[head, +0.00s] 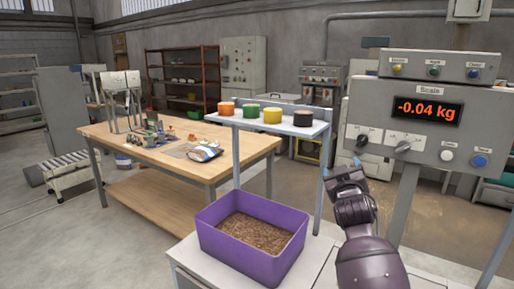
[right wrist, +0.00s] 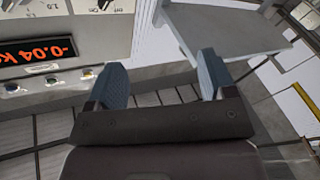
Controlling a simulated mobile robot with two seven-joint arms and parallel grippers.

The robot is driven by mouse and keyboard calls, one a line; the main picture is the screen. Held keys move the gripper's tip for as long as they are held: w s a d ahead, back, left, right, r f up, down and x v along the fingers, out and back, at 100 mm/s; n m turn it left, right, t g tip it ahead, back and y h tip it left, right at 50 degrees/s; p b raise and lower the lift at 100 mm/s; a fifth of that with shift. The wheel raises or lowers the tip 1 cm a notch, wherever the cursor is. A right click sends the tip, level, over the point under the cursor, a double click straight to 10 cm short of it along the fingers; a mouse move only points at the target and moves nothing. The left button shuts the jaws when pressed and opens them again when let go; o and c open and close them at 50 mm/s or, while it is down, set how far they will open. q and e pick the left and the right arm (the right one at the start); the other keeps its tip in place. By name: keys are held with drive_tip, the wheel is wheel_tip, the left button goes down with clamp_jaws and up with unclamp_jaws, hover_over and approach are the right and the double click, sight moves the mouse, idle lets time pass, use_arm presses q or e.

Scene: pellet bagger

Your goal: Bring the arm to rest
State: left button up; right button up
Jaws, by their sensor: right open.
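My right gripper (head: 346,174) is raised in front of the scale panel's left side in the head view. In the right wrist view its two blue-grey fingertips (right wrist: 157,82) stand wide apart with nothing between them. The scale panel (head: 462,100) is grey with knobs and buttons, and its red display (head: 428,111) reads -0.04 kg. The display also shows in the right wrist view (right wrist: 37,50). My left gripper is not in view.
A purple bin (head: 232,252) of brown pellets sits on a pale stand, left of my right arm. Behind it, a small raised shelf (head: 262,122) holds several coloured tubs. A wooden table (head: 150,185) with tools and a bag (head: 204,152) stands left. Open floor lies at front left.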

drive_tip(key=s+d+f+m+g+y, duration=0.1)
drive_tip(key=s+f, duration=0.7)
drive_tip(key=f, duration=0.3)
drive_tip(key=s+d+f+g+y, duration=0.1)
drive_tip(key=s+f+y, duration=0.1)
drive_tip(key=s+f, duration=0.75)
drive_tip(key=s+d+f+g, duration=0.1)
drive_tip(key=s+f+g, duration=0.2)
drive_tip(key=s+f, duration=0.6)
drive_tip(key=s+d+f+m+g, duration=0.1)
drive_tip(key=s+d+f+g, duration=0.1)
drive_tip(key=s+f, duration=0.8)
drive_tip(key=s+g, duration=0.1)
drive_tip(key=s, duration=0.6)
drive_tip(key=shift+m+h, duration=0.3)
